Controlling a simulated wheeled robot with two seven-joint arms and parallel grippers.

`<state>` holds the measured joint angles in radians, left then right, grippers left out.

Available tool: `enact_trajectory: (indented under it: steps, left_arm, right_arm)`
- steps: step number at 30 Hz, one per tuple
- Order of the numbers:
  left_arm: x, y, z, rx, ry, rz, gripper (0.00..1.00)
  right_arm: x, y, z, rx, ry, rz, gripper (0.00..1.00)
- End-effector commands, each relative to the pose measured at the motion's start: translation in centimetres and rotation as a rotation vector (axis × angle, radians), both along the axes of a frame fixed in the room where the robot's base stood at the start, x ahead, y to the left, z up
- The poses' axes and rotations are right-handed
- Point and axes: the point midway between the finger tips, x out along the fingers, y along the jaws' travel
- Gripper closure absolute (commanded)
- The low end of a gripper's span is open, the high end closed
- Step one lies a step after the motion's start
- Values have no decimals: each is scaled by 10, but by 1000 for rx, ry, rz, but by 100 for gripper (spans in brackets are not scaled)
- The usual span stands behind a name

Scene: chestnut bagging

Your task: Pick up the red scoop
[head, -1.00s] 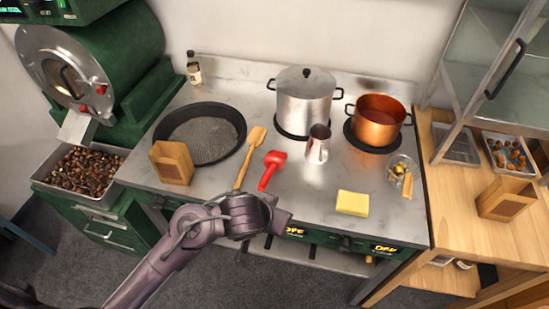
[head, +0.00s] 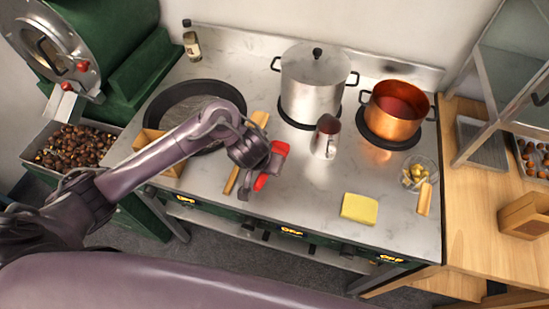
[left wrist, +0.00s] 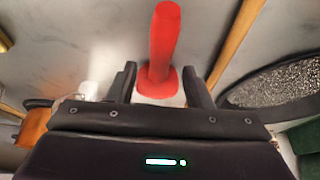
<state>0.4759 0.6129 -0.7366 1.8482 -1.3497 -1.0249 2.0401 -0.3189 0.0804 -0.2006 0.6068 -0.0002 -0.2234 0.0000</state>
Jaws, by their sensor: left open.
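The red scoop (head: 280,149) lies on the steel counter, partly hidden behind my left gripper (head: 262,172) in the head view. In the left wrist view the red scoop (left wrist: 164,45) points away from me, its wider end between the two dark fingers of my left gripper (left wrist: 160,85). The fingers are apart, with a visible gap on each side of the scoop. Whether they reach down around it or are still above it I cannot tell. My right gripper is not in view.
A wooden spatula (head: 231,180) lies just left of the scoop, near a dark round pan (head: 165,103). A metal jug (head: 325,140), steel pot (head: 310,88) and copper pot (head: 393,112) stand to the right. A yellow block (head: 359,208) lies front right; bare counter lies between.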

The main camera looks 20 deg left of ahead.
Motion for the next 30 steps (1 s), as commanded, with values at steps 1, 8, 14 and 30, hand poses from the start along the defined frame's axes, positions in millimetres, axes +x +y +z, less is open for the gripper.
enact_trajectory:
  steps: [1, 8, 14, 30]
  left_arm:
    - [1, 0, -13, 2, 1, 1, 55]
    - [11, -1, -38, 2, 0, 1, 55]
    - [12, -2, -39, 1, -1, -1, 55]
    - [12, -2, -39, 0, -1, 0, 100]
  right_arm:
    - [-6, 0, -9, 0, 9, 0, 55]
    - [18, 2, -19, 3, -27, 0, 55]
    - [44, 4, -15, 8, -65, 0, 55]
    - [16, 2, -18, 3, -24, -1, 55]
